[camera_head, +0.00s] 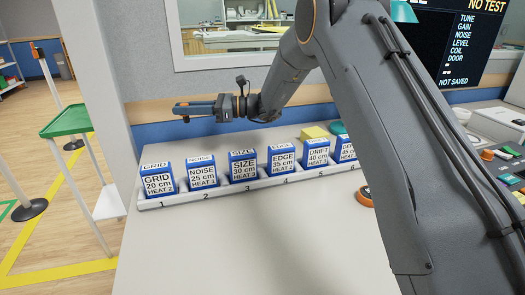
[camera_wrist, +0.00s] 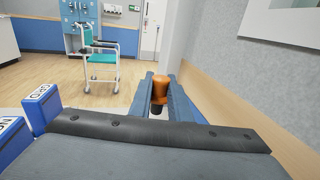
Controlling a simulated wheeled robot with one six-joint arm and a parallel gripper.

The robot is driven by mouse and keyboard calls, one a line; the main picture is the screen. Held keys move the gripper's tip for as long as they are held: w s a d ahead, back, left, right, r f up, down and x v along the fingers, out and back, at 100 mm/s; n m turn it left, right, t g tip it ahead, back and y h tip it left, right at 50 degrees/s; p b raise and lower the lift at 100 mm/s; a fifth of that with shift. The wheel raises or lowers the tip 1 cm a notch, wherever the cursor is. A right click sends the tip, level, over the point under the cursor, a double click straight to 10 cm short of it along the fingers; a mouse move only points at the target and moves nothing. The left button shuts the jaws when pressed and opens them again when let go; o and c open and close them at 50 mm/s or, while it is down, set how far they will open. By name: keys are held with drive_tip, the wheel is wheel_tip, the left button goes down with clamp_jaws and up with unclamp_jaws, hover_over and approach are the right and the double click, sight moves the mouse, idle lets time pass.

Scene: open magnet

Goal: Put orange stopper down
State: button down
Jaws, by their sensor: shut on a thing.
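In the wrist view the orange stopper (camera_wrist: 160,88) is between the two fingers of my gripper (camera_wrist: 160,92), with a dark part at its lower end. My gripper is shut on it. In the head view my gripper (camera_head: 182,110) is held level above and behind the row of blocks, pointing left. The stopper is hard to make out in that view. It is held in the air, apart from the white table (camera_head: 240,245).
A white numbered rack (camera_head: 225,196) holds several blue-and-white labelled blocks, such as the SIZE block (camera_head: 243,168). A yellow block (camera_head: 314,132) lies behind it. The wall is close behind my gripper. A green-topped stand (camera_head: 66,122) is left. The table's front is clear.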

drive_tip(key=shift+w+f, duration=0.3)
drive_tip(key=shift+f, duration=0.3)
wheel_tip(320, 180, down, 9)
drive_tip(key=shift+f, duration=0.2)
drive_tip(key=shift+f+b, duration=0.15)
drive_tip(key=shift+b, duration=0.2)
drive_tip(key=c, duration=1.7)
unclamp_jaws()
drive_tip(key=shift+o, duration=0.2)
drive_tip(key=shift+r, duration=0.25)
drive_tip(key=d, duration=0.7)
drive_tip(key=shift+d+f, duration=0.1)
drive_tip(key=shift+d, duration=0.15)
